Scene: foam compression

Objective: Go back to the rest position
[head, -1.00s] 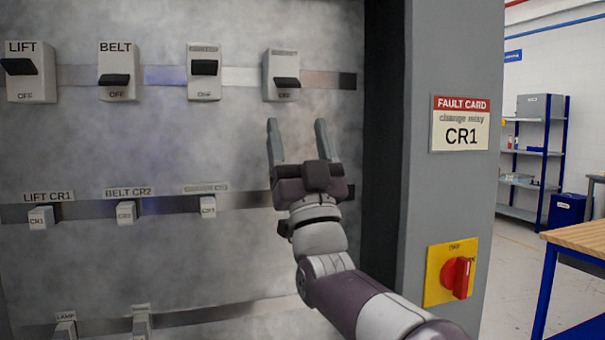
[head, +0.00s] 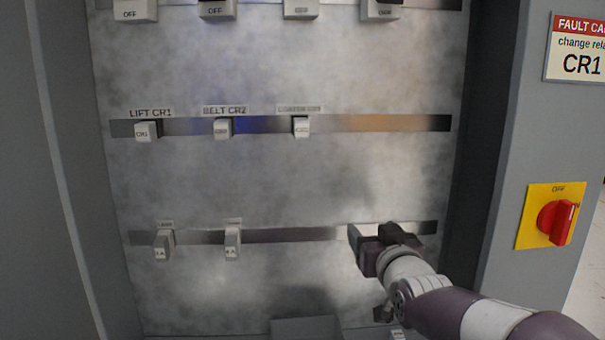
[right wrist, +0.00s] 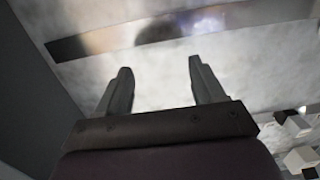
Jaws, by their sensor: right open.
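My right gripper (head: 368,238) is low in front of the cabinet panel, over the right part of the lowest rail (head: 290,236) in the head view. In the right wrist view its two fingers (right wrist: 160,85) are apart with nothing between them, facing the bare metal panel. I cannot tell how far the fingertips are from the panel. My left gripper is in neither view.
Relays LIFT CR1 (head: 146,132), BELT CR2 (head: 222,128) and a third relay (head: 301,127) sit on the middle rail. Two small modules (head: 163,245) sit on the lowest rail. The red rotary switch (head: 556,221) and fault card (head: 578,50) are on the right frame.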

